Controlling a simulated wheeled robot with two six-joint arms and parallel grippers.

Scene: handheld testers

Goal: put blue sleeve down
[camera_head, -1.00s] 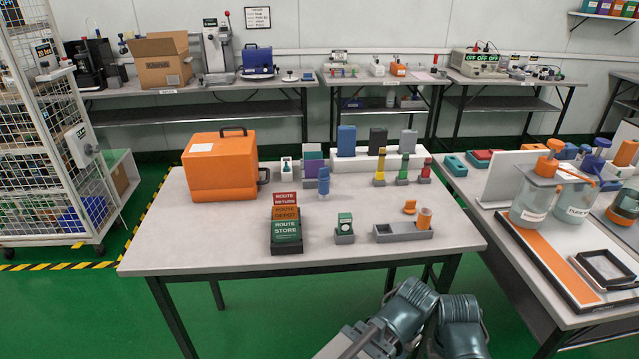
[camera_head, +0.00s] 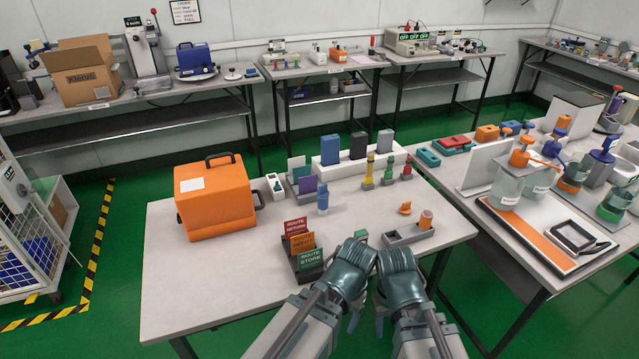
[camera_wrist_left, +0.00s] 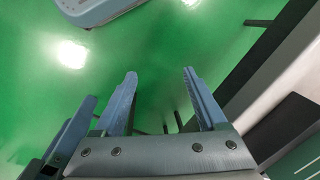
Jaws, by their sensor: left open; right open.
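A blue upright block (camera_head: 330,150), which looks like the blue sleeve, stands in the white rack (camera_head: 345,171) at the back of the near table, left of two grey blocks. A smaller blue bottle-like piece (camera_head: 322,198) stands alone in front of the rack. Both my arms are folded at the table's front edge, well apart from the blue block. My left gripper (camera_wrist_left: 159,76) is open and empty over green floor. My right gripper (camera_head: 380,316) is low in front of the table, mostly hidden by my arm, and open.
An orange case (camera_head: 216,197) stands on the left of the table. The route card holder (camera_head: 308,265) and a grey tray (camera_head: 408,236) stand near the front edge. Yellow, green and red pieces stand right of centre. A side table (camera_head: 520,290) with jars is at the right.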

